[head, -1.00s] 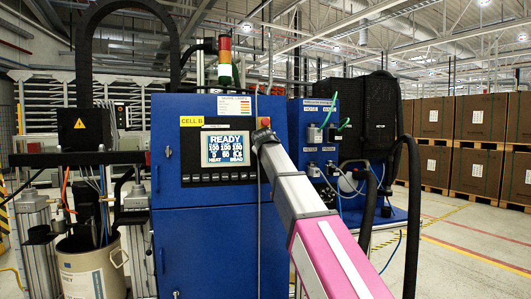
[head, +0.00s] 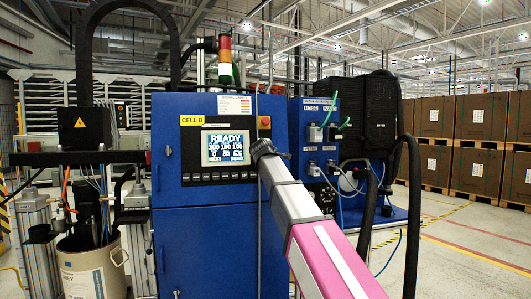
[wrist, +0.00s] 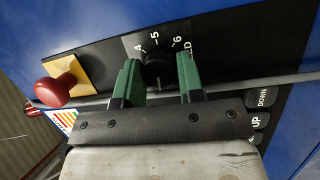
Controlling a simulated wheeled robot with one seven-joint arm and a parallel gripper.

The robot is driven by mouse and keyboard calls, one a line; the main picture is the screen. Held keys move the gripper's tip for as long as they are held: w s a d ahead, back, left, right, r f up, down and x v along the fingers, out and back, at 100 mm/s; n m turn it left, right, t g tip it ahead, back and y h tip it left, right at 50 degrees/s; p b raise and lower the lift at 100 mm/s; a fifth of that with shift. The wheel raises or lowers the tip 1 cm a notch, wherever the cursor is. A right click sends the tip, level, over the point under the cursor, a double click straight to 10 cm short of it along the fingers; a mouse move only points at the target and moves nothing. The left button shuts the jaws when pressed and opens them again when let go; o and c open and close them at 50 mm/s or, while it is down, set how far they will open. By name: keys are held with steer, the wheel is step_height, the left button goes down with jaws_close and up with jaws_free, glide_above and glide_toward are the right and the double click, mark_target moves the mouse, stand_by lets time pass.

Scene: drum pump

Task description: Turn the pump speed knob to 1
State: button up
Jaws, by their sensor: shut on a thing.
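My gripper (wrist: 158,66) is shut on the black pump speed knob (wrist: 158,77), with one green finger on each side of it. The knob sits on a dark dial plate (wrist: 135,43) with the numbers 4, 5 and 6 showing above it. A pale pointer mark on the knob appears to face near 5. The other numbers, including 1, are not visible. In the head view, my gripper (head: 262,149) is at the right edge of the control panel, just right of the screen (head: 226,148), which reads READY. My gripper hides the knob there.
A red mushroom button (wrist: 57,90) on a yellow plate is left of my gripper in the wrist view. UP (wrist: 254,123) and DOWN (wrist: 264,97) buttons lie to the right. The blue cabinet (head: 205,245) fills the front. Dark hoses (head: 411,210) hang at the right.

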steer(key=shift+d+n, duration=0.1)
steer(key=shift+n, duration=0.3)
steer(key=o, duration=0.9)
steer(key=shift+s, duration=0.15)
steer(key=s, duration=0.7)
steer(key=s+r, duration=0.1)
steer(key=s, duration=0.2)
steer(key=shift+s+a, duration=0.25)
steer(key=shift+a, duration=0.05)
